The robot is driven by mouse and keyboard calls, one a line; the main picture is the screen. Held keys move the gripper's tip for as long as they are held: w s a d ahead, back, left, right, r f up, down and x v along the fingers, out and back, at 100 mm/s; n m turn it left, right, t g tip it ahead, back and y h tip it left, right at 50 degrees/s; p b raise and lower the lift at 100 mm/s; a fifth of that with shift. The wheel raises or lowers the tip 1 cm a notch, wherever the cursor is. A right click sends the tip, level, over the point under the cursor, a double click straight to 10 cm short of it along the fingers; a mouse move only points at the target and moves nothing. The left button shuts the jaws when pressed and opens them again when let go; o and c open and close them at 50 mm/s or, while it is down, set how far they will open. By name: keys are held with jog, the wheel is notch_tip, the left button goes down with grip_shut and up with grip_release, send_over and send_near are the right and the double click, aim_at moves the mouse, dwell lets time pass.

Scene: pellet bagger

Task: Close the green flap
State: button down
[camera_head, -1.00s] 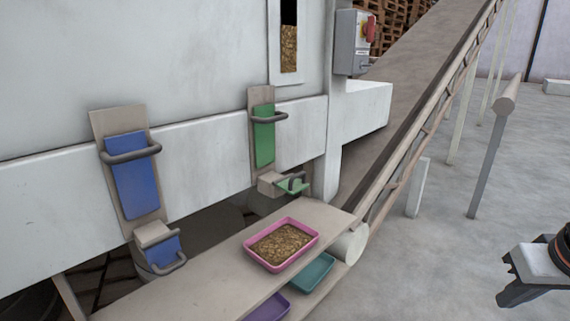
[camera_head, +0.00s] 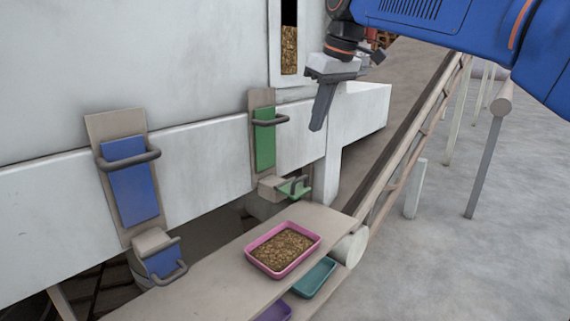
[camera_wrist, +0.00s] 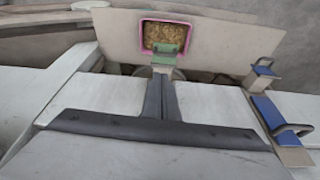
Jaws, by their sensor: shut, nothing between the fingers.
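The green flap (camera_head: 294,189) is a small plate with a grey handle at the mouth of the right-hand spout (camera_head: 271,187). It sticks out nearly level from the spout. In the wrist view the green flap (camera_wrist: 169,58) shows just beyond my fingertips, in front of the pink tray. A taller green plate (camera_head: 264,148) with its own handle is on the wall above the spout. My gripper (camera_head: 317,128) is shut and empty, pointing down, above and right of the flap and apart from it. In the wrist view my gripper (camera_wrist: 161,78) partly hides the spout area.
A pink tray of pellets (camera_head: 248,254) stands on the shelf (camera_head: 200,288) below the flap. Teal (camera_head: 314,278) and purple (camera_head: 275,312) trays are lower. A blue plate (camera_head: 132,182) and blue flap (camera_head: 163,263) are at left. A conveyor rises at right; floor there is open.

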jog(key=a, duration=0.3)
send_over(301, 178)
jog(key=shift+n, duration=0.3)
jog(key=x, duration=0.3)
jog(key=s+d+x, duration=0.1)
jog(key=x, duration=0.3)
jog(key=d+x, duration=0.1)
jog(key=x, duration=0.3)
jog(key=shift+s+f, duration=0.3)
jog(key=shift+f, duration=0.1)
jog(key=shift+s+d+f, duration=0.15)
jog(key=shift+d+f, duration=0.05)
jog(key=shift+f, duration=0.3)
jog(key=shift+s+d, duration=0.1)
jog(key=shift+s+d+f+y, duration=0.1)
jog(key=shift+f+y, duration=0.1)
jog(key=shift+y, duration=0.2)
